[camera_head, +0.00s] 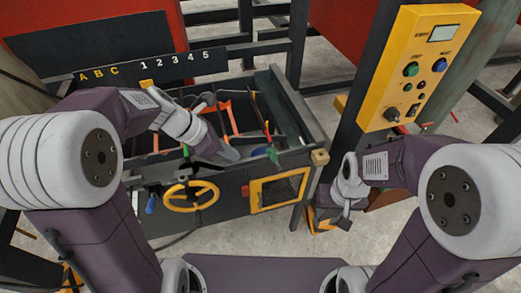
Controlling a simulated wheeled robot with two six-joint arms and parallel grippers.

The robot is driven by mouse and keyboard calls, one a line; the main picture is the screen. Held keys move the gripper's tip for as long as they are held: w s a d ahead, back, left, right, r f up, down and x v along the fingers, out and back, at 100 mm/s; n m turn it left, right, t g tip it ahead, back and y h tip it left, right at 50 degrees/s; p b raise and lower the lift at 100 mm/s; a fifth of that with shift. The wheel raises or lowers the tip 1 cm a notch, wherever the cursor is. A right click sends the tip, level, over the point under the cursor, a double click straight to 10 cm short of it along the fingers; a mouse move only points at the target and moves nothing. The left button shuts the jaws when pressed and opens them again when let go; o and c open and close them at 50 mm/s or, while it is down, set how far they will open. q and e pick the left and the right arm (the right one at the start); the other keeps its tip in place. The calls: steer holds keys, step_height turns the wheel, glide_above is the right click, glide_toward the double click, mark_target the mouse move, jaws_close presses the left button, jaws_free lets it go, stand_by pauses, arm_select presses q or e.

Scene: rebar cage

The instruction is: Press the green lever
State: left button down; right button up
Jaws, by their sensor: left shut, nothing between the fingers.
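A green lever (272,153) stands on the top front of the dark machine bench, right of its middle. My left gripper (234,156) reaches over the bench from the left. It is shut and empty, a short way left of the green lever, with a visible gap between them in the picture. My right gripper (338,219) hangs low to the right of the bench, away from the lever. It is small and dark there, and its finger opening is unclear.
A yellow handwheel (190,196), a blue handle (151,204) and a yellow-framed panel (279,189) are on the bench front. Orange bars (229,117) lie inside the bench. A yellow control box (419,68) with buttons stands right. Grey floor is clear below the bench.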

arm_select(q)
steer(key=w+d+f, duration=0.4)
steer(key=d+f, duration=0.3)
steer(key=d, duration=0.1)
steer(key=shift+w+d+f+b, duration=0.15)
steer(key=shift+w+b, duration=0.05)
steer(key=shift+b, duration=0.25)
